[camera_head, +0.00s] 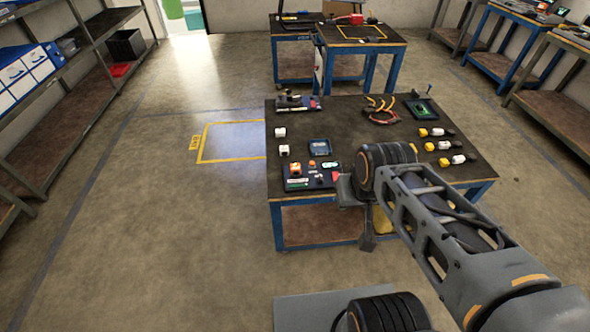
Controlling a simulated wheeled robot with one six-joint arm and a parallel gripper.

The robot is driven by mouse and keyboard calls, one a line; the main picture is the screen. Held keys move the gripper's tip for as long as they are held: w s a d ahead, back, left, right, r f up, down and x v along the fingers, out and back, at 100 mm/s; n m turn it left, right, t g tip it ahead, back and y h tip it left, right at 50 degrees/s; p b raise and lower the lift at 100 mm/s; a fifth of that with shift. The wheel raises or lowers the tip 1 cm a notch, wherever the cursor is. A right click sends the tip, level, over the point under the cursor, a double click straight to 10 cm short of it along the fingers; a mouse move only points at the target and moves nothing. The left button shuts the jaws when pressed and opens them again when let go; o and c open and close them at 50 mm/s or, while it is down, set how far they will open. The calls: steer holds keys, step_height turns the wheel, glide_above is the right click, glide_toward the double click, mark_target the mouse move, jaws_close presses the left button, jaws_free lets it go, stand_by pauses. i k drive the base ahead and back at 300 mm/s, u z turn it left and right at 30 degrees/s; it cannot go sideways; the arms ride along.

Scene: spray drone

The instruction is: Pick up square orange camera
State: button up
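A small square orange block with a pale part, which looks like the orange camera (295,169), sits on a dark blue tray (297,185) at the near left corner of the workbench (372,135). A smaller orange piece (312,163) lies just to its right. My gripper (356,212) is at the bench's near edge, right of the tray and apart from the orange camera. My wrist partly hides it, and its finger gap does not show clearly. I see nothing held in it.
Other small parts share the tray. Floor left of the bench is clear.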

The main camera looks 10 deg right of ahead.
mark_target(295, 168)
steer(key=z, duration=0.5)
steer(key=k, duration=0.6)
steer(key=u, duration=0.25)
steer(key=i, duration=1.15)
steer(key=u, duration=1.65)
steer(key=i, duration=0.4)
steer(key=u, duration=0.4)
